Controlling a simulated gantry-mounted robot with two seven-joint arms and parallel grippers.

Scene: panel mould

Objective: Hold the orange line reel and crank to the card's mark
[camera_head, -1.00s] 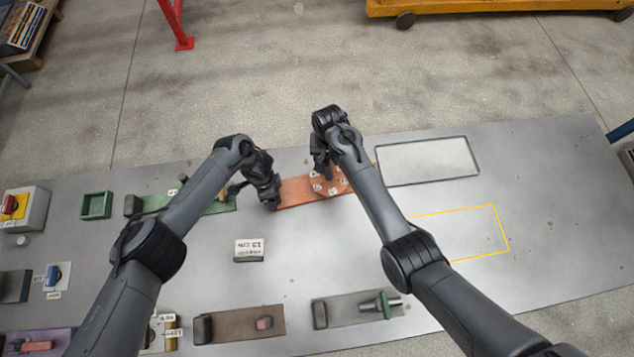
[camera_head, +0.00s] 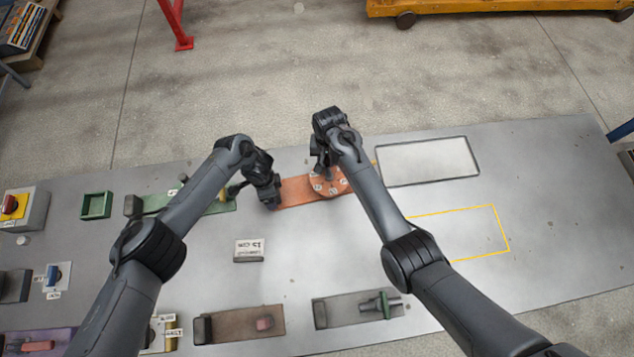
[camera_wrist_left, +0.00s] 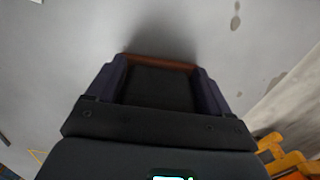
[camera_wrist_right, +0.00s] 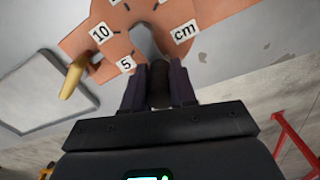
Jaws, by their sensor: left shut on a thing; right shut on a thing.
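The orange line reel (camera_head: 295,191) lies at the table's far middle, its round dial at its right end. My left gripper (camera_head: 270,203) is shut at the reel's left end; an orange strip (camera_wrist_left: 160,61) shows beyond its fingers in the left wrist view, but what it grips is mostly hidden. My right gripper (camera_head: 321,172) is shut on the grey crank (camera_wrist_right: 145,42) over the dial (camera_wrist_right: 113,22). White tags on the dial read 5, 10 and cm. A yellow tab (camera_wrist_right: 74,77) sticks out beside the dial. The white card (camera_head: 249,246) stands nearer; its number is too blurred to read surely.
A green reel plate (camera_head: 160,203) lies left of the orange one, a brown one (camera_head: 240,325) and a grey one (camera_head: 355,309) nearer. A black-outlined panel (camera_head: 428,162) lies right of the reel. A yellow-outlined area (camera_head: 465,228) is empty.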

